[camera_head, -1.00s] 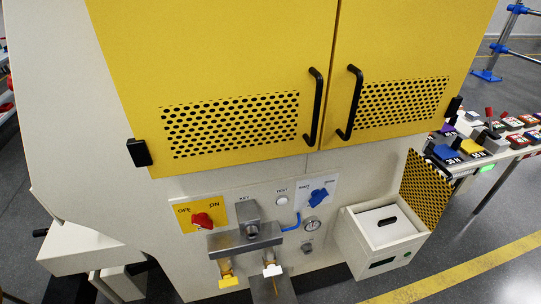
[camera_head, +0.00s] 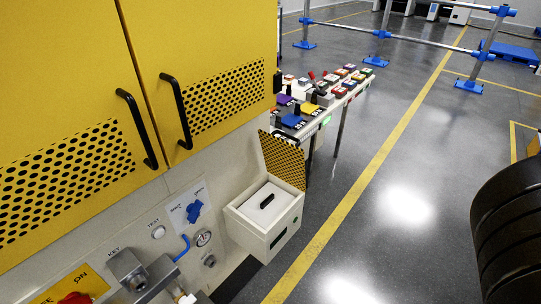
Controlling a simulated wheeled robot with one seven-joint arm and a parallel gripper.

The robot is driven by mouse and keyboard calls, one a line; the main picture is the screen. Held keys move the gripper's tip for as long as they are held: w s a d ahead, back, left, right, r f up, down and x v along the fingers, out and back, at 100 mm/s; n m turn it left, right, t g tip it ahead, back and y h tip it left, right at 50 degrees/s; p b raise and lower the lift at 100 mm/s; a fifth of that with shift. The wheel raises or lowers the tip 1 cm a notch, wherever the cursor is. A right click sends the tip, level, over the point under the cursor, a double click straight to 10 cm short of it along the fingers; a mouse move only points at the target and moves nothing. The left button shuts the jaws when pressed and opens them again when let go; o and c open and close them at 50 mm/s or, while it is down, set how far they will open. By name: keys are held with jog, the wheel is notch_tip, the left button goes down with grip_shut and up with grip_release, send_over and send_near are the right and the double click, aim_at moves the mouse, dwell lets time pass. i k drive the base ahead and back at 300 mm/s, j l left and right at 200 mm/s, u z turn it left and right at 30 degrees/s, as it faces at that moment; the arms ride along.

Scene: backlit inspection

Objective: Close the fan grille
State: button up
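A perforated yellow-and-black panel (camera_head: 283,160) stands out from the right side of the cream cabinet, just behind a white box. It looks like the fan grille in an open position, but I cannot be sure. Its hinge and the opening behind it are hidden from this angle. Two yellow cabinet doors with black handles are shut, and each has a perforated vent, one on the left door (camera_head: 70,180) and one on the right door (camera_head: 226,97). My gripper is not in view.
Switches, a gauge (camera_head: 203,238) and a blue knob (camera_head: 195,211) are at lower left. A table with colored blocks (camera_head: 318,101) stands beyond the panel. The floor right of the cabinet is open.

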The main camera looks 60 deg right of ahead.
aim_at(284, 160)
jog(key=l+u, duration=0.3)
jog(key=l, duration=0.75)
jog(key=l+u, duration=0.25)
jog(key=l, duration=0.8)
jog(key=k+l+u, duration=0.1)
jog(key=l, duration=0.35)
jog(key=k+l+u, duration=0.15)
jog(key=k+l, duration=0.15)
jog(key=l, duration=0.15)
jog(key=k+l+u, duration=0.1)
jog(key=k+l, duration=0.15)
jog(key=l, duration=0.2)
jog(key=k+l+u, duration=0.1)
jog(key=l, duration=0.3)
jog(key=l+z, duration=0.75)
jog(key=i+l, duration=0.05)
